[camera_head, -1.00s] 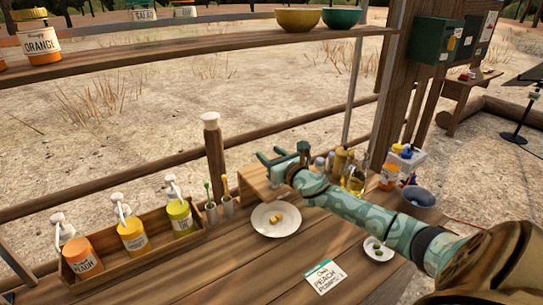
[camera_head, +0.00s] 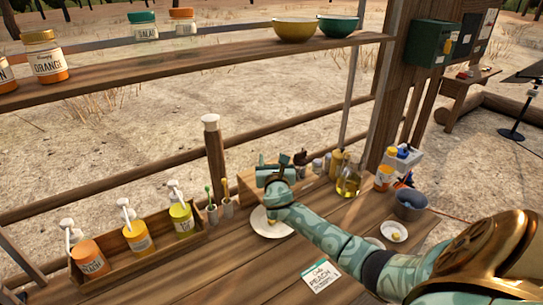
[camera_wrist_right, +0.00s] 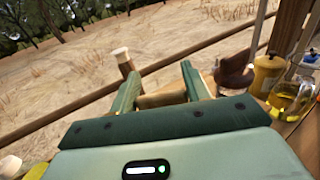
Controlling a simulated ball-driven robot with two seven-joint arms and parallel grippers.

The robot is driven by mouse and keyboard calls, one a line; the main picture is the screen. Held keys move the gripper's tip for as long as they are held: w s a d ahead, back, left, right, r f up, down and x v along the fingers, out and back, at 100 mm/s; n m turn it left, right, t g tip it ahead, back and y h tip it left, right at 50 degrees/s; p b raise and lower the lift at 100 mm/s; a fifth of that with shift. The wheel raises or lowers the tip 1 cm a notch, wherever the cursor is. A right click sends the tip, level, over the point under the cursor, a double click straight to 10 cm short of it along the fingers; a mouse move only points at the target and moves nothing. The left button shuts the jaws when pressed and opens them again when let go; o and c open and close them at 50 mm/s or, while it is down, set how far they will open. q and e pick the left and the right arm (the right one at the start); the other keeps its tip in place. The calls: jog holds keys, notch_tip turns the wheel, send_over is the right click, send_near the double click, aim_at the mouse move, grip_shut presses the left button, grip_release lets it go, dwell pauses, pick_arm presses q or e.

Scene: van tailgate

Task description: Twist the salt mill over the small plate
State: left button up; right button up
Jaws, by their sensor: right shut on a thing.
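My right gripper (camera_head: 275,174) reaches in from the right over the table, above the far part of a white plate (camera_head: 257,223). My forearm hides part of this plate. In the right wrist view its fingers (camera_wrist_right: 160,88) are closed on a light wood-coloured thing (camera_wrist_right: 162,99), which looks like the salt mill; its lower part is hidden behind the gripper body. I cannot tell its tilt. A dark brown mill-like thing (camera_head: 300,158) stands beyond the gripper, and also shows in the right wrist view (camera_wrist_right: 234,76). My left gripper is not in view.
A wooden tray (camera_head: 160,257) with several pump bottles stands at left. Oil bottles (camera_head: 348,182) and jars stand behind the gripper. A small white dish (camera_head: 385,229) and a dark bowl (camera_head: 410,207) are at right. A label card (camera_head: 320,276) lies in front.

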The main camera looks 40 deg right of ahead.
jog(key=m+g+h, duration=0.3)
jog(key=shift+s+d+f, duration=0.1)
jog(key=shift+f, duration=0.05)
jog(key=shift+s+m+g+h+b, duration=0.1)
jog(key=shift+m+g+h+b, duration=0.75)
jog(key=shift+g, duration=0.25)
jog(key=m+g+b, duration=0.2)
jog(key=g+b, duration=0.2)
jog(key=s+m+g+h+b, duration=0.1)
jog(key=m+g+b, duration=0.2)
jog(key=g+b, duration=0.1)
jog(key=m+g+h+b, duration=0.1)
jog(key=m+g+b, duration=0.2)
jog(key=g+b, duration=0.2)
jog(key=shift+s+d+f+m+h+b, duration=0.15)
jog(key=shift+d+f+m+h+b, duration=0.1)
jog(key=shift+b, duration=0.1)
jog(key=shift+s+r+m+g+b, duration=0.1)
jog(key=shift+r+m+g+b, duration=0.25)
jog(key=shift+g+b, duration=0.35)
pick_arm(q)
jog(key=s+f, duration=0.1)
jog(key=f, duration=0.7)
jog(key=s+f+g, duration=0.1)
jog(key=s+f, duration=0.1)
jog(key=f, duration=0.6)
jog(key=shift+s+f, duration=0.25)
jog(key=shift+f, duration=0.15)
pick_arm(e)
jog(key=shift+o, duration=0.2)
